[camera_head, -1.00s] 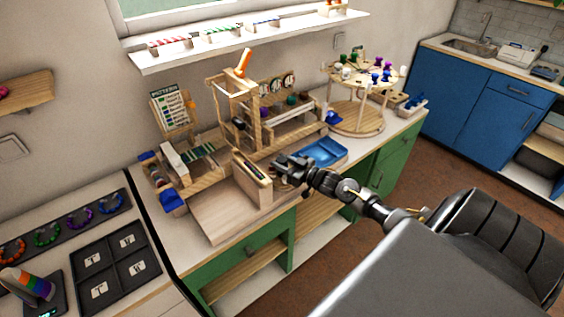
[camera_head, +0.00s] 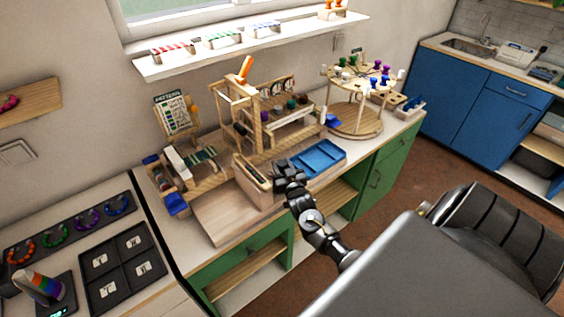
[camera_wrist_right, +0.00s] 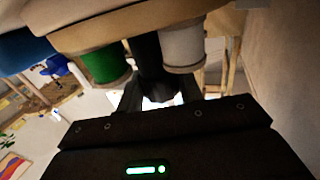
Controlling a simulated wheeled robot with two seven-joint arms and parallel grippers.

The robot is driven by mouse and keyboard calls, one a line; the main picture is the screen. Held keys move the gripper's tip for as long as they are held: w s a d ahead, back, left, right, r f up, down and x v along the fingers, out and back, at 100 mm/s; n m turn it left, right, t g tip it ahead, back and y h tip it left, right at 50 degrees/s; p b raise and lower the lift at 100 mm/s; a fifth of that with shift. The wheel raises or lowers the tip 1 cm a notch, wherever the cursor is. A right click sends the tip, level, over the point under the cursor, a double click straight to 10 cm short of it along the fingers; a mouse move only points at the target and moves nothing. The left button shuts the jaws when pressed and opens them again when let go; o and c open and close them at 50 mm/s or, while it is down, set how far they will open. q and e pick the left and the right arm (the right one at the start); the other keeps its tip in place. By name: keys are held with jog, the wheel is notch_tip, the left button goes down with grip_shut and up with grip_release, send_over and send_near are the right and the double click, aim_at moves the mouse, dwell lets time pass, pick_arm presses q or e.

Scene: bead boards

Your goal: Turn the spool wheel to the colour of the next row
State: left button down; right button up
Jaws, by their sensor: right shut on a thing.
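My right gripper (camera_head: 287,170) is low in front of the wooden loom frame (camera_head: 243,100), left of the blue tray. In the right wrist view its fingers (camera_wrist_right: 158,97) are shut on a dark post (camera_wrist_right: 150,78). A round-edged wooden wheel (camera_wrist_right: 120,22) is close above the fingers, with a green spool (camera_wrist_right: 105,63) left of the post and a white spool (camera_wrist_right: 183,46) right of it. A blue spool (camera_wrist_right: 24,50) is at the far left. In the head view the gripper hides what it holds. My left gripper is out of view.
A round wooden stand (camera_head: 356,118) with coloured pegs on top is at the right. The blue tray (camera_head: 320,157) lies beside my right gripper. A wooden board (camera_head: 222,212) lies at the counter front. A black sectioned tray (camera_head: 120,267) is at lower left.

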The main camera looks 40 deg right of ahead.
jog(key=shift+m+g+h, duration=0.3)
jog(key=shift+m+h, duration=0.1)
jog(key=shift+h, duration=0.2)
jog(key=o, duration=1)
jog(key=b+v, duration=0.2)
jog(key=v, duration=0.8)
jog(key=shift+s, duration=0.4)
jog(key=shift+a, duration=0.15)
